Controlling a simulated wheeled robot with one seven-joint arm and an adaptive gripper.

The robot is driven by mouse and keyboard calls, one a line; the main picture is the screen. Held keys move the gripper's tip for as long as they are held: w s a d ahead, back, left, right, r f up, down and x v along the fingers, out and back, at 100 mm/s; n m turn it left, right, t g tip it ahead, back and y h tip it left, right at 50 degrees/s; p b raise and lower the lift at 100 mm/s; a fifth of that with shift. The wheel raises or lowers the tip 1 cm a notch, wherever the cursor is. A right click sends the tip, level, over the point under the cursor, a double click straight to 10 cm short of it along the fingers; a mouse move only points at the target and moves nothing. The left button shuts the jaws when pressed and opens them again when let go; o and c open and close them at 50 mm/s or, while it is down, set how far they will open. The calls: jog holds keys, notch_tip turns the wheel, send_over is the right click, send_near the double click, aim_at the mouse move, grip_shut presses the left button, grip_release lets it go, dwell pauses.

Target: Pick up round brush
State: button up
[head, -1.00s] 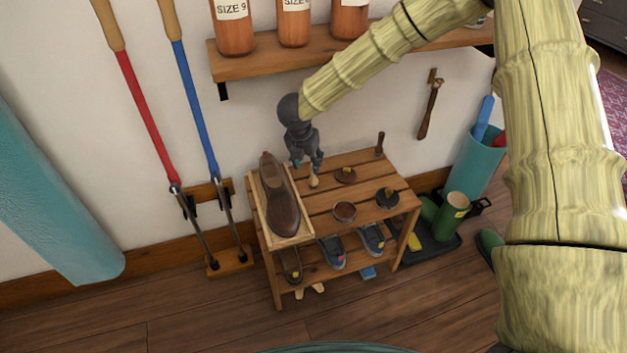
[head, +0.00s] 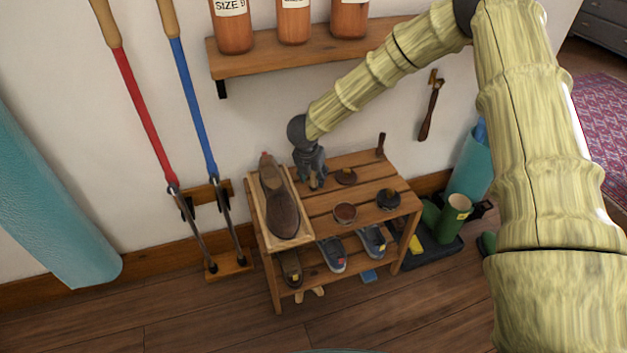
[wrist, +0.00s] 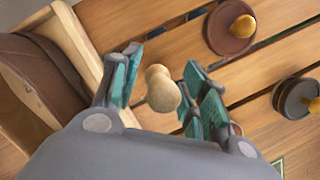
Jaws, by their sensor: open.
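A pale wooden knob (wrist: 162,88), seemingly the handle of the round brush, stands on the slatted top of the wooden rack. In the wrist view it rises between the teal-padded fingers of my gripper (wrist: 165,82), with a gap on both sides. Its lower part is hidden below the knob. In the head view my gripper (head: 312,184) is low over the back of the rack top, right of the shoe, and mostly covers the knob. The fingers are open and hold nothing.
A brown shoe (head: 284,212) lies in a wooden tray left of my gripper. A brown disc with a knob (head: 346,177), an open tin (head: 345,213) and a dark knobbed piece (head: 388,199) stand to the right. A wall shelf (head: 270,65) with bottles hangs above.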

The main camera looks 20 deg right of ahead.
jog(key=c, duration=0.9)
jog(key=shift+c, duration=0.2)
jog(key=shift+s+r+p, duration=0.15)
jog(key=shift+r+p, duration=0.15)
jog(key=shift+r, duration=0.35)
jog(key=v, duration=0.2)
jog(key=p+v, duration=0.1)
jog(key=v, duration=0.1)
jog(key=d+v, duration=0.1)
jog(key=shift+w+r, duration=0.25)
jog(key=shift+r, duration=0.3)
jog(key=s+p, duration=0.1)
jog(key=s, duration=1.8)
jog(key=shift+d, duration=0.25)
